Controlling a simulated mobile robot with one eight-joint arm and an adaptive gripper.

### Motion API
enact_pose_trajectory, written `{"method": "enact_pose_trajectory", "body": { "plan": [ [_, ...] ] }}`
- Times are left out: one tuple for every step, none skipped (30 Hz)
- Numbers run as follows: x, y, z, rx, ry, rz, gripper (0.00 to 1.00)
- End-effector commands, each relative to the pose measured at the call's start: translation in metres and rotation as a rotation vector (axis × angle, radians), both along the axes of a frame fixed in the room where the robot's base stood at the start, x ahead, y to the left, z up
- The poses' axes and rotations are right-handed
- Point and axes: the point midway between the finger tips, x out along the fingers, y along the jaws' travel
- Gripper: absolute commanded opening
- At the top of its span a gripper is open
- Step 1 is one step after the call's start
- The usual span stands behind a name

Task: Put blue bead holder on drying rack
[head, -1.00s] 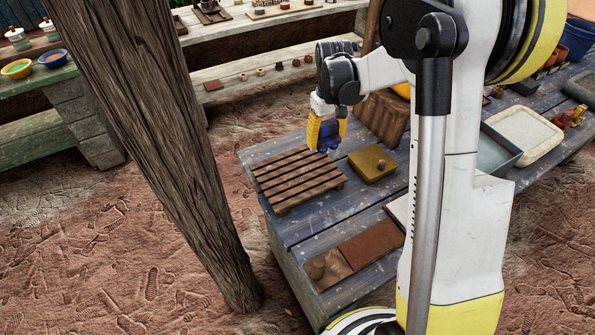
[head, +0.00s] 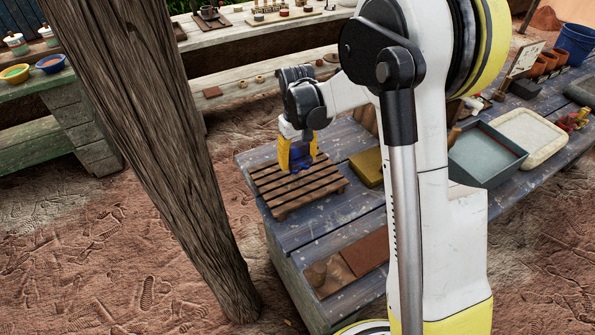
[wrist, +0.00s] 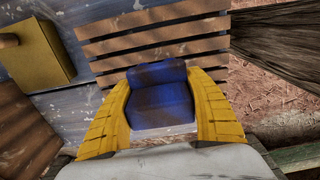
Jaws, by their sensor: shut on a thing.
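The blue bead holder (wrist: 160,98) is between the yellow fingers of my gripper (wrist: 163,115) in the wrist view. My gripper is shut on it. In the head view my gripper (head: 298,160) points down over the far part of the drying rack (head: 300,190), with the blue bead holder (head: 301,166) low between its fingers. The slatted wooden rack also shows in the wrist view (wrist: 150,38), behind the holder. I cannot tell whether the holder touches the slats.
A mustard-yellow block (head: 367,167) lies on the table right of the rack. A brown board (head: 366,251) lies in front. A wooden post (head: 160,170) stands left of the table. A grey-blue tray (head: 485,153) is at the right.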

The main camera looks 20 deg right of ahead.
Motion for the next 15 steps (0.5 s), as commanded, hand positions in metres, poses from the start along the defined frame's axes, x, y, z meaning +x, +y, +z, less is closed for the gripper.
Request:
{"method": "enact_pose_trajectory", "body": {
  "plan": [
    [0.0, 0.0, -0.007, 0.0, 0.0, 0.0, 0.21],
    [0.0, 0.0, -0.011, 0.0, 0.0, 0.0, 0.21],
    [0.0, 0.0, -0.018, 0.0, 0.0, 0.0, 0.21],
    [0.0, 0.0, -0.023, 0.0, 0.0, 0.0, 0.21],
    [0.0, 0.0, -0.029, 0.0, 0.0, 0.0, 0.21],
    [0.0, 0.0, -0.034, 0.0, 0.0, 0.0, 0.21],
    [0.0, 0.0, -0.037, 0.0, 0.0, 0.0, 0.21],
    [0.0, 0.0, -0.039, 0.0, 0.0, 0.0, 0.21],
    [0.0, 0.0, -0.039, 0.0, 0.0, 0.0, 0.21],
    [0.0, 0.0, -0.038, 0.0, 0.0, 0.0, 0.21],
    [0.0, 0.0, -0.037, 0.0, 0.0, 0.0, 0.21],
    [0.0, 0.0, -0.037, 0.0, 0.0, 0.0, 0.21],
    [0.0, 0.0, -0.037, 0.0, 0.0, 0.0, 0.21],
    [0.0, 0.0, -0.037, 0.0, 0.0, 0.0, 0.21],
    [0.0, 0.0, -0.037, 0.0, 0.0, 0.0, 0.21]
  ]
}}
